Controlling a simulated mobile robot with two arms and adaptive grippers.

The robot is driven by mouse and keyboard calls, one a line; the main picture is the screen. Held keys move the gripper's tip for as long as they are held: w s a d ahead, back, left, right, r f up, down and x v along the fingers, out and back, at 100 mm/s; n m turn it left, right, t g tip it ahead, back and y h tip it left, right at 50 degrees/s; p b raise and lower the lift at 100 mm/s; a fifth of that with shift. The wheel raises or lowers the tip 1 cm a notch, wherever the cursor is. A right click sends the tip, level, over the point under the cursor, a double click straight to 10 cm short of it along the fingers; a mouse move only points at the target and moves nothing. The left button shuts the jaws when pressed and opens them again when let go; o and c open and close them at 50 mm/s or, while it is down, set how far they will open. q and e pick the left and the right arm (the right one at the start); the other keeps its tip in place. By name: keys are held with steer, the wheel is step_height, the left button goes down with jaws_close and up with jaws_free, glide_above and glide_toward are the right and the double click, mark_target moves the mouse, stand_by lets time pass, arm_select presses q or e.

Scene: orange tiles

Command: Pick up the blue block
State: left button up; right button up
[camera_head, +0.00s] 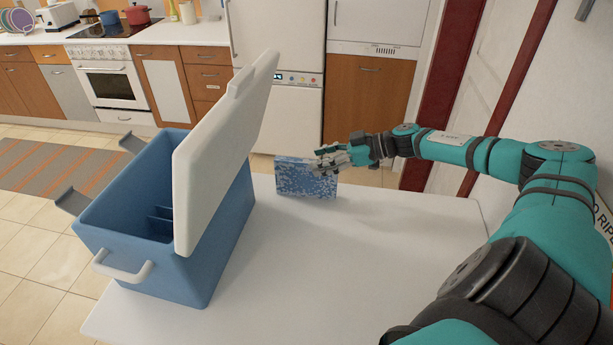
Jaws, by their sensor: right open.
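The blue block (297,178), a flat piece with a mottled blue and white face, stands upright near the far edge of the white table (390,250). My right gripper (322,164) is at the block's right end, with its fingers overlapping that end in the picture. The gripper is open. I cannot tell whether its fingers touch the block, and they hide a part of its upper right side. My left gripper is not in the view.
A blue cooler box (222,230) with its white lid (222,145) tipped open stands on the table left of the block. The table's front and right parts are clear. Kitchen cabinets (205,85) and a stove (108,80) stand behind.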

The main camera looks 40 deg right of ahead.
mark_target(306, 178)
steer(key=p+x, duration=0.1)
steer(key=x, duration=0.2)
steer(key=shift+w+a+f, duration=0.1)
steer(key=shift+w+f, duration=0.05)
steer(key=shift+w, duration=0.15)
steer(key=shift+s, duration=0.15)
steer(key=shift+c, duration=1.1)
jaws_close()
